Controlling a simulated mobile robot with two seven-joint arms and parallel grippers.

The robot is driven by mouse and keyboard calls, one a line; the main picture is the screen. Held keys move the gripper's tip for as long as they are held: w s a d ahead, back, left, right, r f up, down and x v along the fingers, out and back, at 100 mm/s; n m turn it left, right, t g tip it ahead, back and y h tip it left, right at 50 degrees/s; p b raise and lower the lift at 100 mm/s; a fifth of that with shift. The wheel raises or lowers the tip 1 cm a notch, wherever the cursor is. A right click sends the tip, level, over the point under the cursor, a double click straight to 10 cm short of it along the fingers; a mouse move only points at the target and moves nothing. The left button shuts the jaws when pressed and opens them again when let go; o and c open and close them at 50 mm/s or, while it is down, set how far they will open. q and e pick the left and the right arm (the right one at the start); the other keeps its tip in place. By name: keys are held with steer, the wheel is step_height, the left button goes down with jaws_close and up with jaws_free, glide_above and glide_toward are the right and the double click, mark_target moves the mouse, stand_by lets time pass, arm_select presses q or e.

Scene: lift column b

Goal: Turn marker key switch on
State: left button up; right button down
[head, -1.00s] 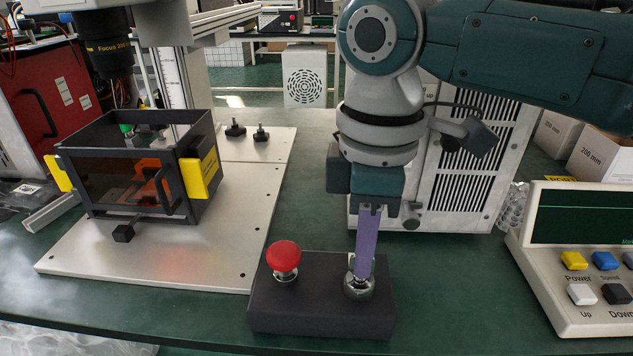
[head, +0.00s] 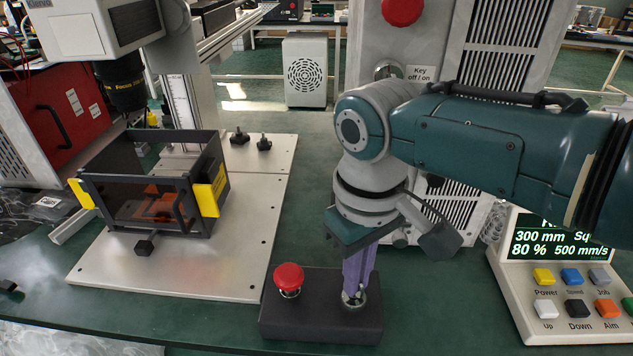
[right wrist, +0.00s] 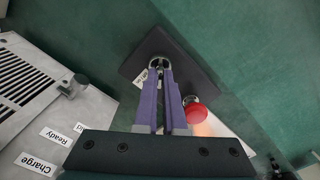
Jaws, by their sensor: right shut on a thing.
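A dark control box (head: 325,335) sits at the front edge of the green table. It bears a red mushroom button (head: 289,278) on its left and a round metal key switch (head: 359,299) on its right. My right gripper (head: 356,288), with purple fingers, points down and is shut on the key of that switch. The key itself is mostly hidden between the fingertips. In the right wrist view the fingertips (right wrist: 162,76) meet at the metal switch ring (right wrist: 160,63), with the red button (right wrist: 196,112) beside them. My left gripper is not in view.
A control panel (head: 520,285) at right shows lit text, "300 mm" and "80 % 500 mm/s". An open-topped dark enclosure (head: 140,200) stands on a pale plate (head: 255,220) at left.

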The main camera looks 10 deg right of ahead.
steer(key=shift+m, duration=0.7)
steer(key=shift+p, duration=0.3)
steer(key=c, duration=1)
jaws_free()
steer(key=shift+r, duration=0.1)
step_height(320, 180, up, 10)
steer(key=p, duration=0.4)
